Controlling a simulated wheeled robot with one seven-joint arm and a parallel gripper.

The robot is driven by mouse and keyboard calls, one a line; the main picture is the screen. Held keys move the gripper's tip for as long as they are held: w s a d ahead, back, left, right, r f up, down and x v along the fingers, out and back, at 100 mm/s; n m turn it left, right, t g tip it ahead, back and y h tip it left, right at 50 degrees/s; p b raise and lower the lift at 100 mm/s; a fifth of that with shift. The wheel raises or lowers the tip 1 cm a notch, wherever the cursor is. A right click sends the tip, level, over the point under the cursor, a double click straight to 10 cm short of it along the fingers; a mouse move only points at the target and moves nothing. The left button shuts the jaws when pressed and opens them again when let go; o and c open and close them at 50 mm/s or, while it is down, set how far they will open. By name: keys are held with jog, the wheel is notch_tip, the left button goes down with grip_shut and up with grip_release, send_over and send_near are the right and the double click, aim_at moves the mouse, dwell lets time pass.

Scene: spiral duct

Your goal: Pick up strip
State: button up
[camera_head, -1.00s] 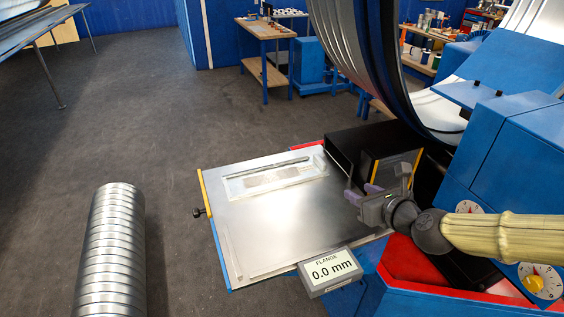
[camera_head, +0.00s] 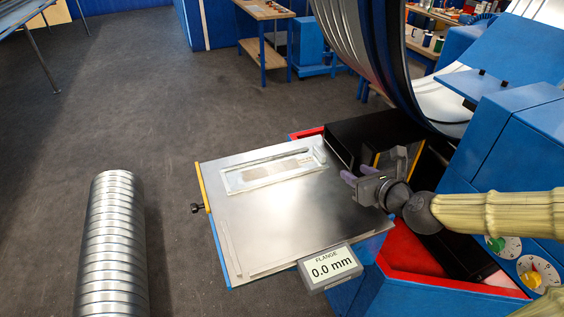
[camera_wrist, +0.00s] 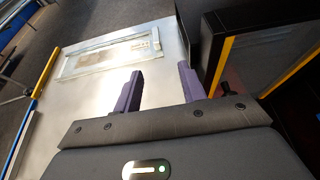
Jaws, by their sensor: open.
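A long thin grey strip (camera_head: 276,155) lies along the far edge of a pale shallow tray (camera_head: 234,186) on the metal table plate (camera_head: 262,226). A brownish flat patch (camera_head: 270,172) lies inside the tray. My gripper (camera_head: 350,179) is at the plate's right side, to the right of the tray and apart from it. It is open and empty. In the wrist view its two purple fingers (camera_wrist: 160,88) stand apart, with the tray (camera_wrist: 68,68) ahead of them to the left.
A display box reading 0.0 mm (camera_head: 330,268) sits at the plate's front edge. A black box (camera_head: 362,148) stands close behind my gripper. The blue machine (camera_head: 520,150) fills the right. A ribbed metal duct (camera_head: 112,245) is at the left. The plate's middle is clear.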

aim_at(326, 157)
jog(key=shift+w+a+f+p, duration=0.1)
jog(key=shift+w+a+p, duration=0.35)
jog(key=shift+p, duration=0.65)
jog(key=shift+p+x, duration=1.2)
jog(key=shift+x, duration=0.05)
jog(key=x, duration=0.7)
jog(key=shift+w+f+p, duration=0.25)
jog(key=shift+f+p, duration=0.1)
jog(key=shift+f, duration=0.05)
jog(key=shift+d, duration=0.15)
jog(key=shift+s, duration=0.15)
